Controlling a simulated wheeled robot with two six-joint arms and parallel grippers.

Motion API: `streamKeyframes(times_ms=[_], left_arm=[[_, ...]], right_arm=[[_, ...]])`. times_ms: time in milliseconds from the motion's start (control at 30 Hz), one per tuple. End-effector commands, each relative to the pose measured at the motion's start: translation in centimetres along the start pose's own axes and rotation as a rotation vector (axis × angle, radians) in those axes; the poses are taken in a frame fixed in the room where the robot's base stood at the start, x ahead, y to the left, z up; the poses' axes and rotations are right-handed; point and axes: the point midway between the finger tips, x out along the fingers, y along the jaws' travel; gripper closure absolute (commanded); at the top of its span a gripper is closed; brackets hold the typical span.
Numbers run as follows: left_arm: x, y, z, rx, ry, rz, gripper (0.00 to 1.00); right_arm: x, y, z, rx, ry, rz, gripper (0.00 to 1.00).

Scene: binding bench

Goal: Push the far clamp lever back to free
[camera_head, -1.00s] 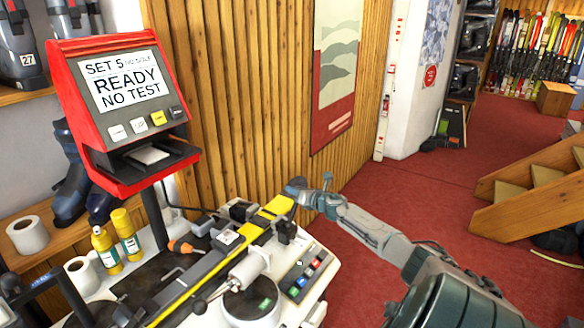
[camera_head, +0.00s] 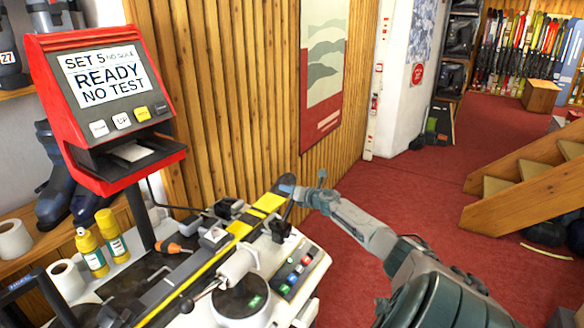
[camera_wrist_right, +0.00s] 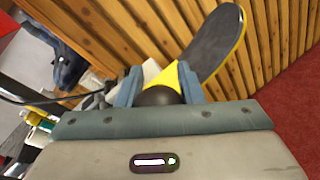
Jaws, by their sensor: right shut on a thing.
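A ski (camera_head: 185,275) with black and yellow bands lies along the bench, its dark upturned tip at the far end. The far clamp (camera_head: 280,229) is a dark block beside the ski near that tip. My right gripper (camera_head: 287,190) is at the ski's far end, above and behind this clamp. In the right wrist view its two blue-grey fingers (camera_wrist_right: 158,88) are shut on a dark rounded knob (camera_wrist_right: 158,96), apparently the far clamp lever's end. The ski tip (camera_wrist_right: 218,45) rises just behind it. The lever's shaft is hidden. My left gripper is out of view.
A red test machine (camera_head: 105,100) reads "READY NO TEST". A near lever with a black knob (camera_head: 187,305), an orange-handled screwdriver (camera_head: 174,248), yellow bottles (camera_head: 110,235) and a button panel (camera_head: 295,270) crowd the bench. A slatted wall (camera_head: 230,100) stands close behind; red floor is free at right.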

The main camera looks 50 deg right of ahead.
Motion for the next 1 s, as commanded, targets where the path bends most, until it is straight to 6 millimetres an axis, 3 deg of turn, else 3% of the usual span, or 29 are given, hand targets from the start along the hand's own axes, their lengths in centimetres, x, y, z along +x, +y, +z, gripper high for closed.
streamKeyframes(times_ms=[100, 133, 233, 633, 967, 1000], left_arm=[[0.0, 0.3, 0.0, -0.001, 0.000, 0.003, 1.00], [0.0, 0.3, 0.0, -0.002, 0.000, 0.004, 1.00], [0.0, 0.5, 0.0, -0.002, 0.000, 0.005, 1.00], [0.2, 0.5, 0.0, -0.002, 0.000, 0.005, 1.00], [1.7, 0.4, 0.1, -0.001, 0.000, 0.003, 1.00], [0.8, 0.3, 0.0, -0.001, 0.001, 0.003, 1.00]], right_arm=[[0.2, 0.6, -0.2, 0.003, 0.000, 0.012, 1.00], [0.2, 0.6, -0.2, 0.003, 0.000, 0.012, 0.64], [0.2, 0.6, -0.3, 0.004, 0.000, 0.013, 0.45], [-0.1, 0.5, -0.3, 0.003, -0.001, 0.013, 0.44], [-3.0, 0.1, -0.5, -0.001, 0.004, 0.009, 0.44], [-3.3, 0.4, 0.1, 0.002, 0.002, 0.009, 0.44]])
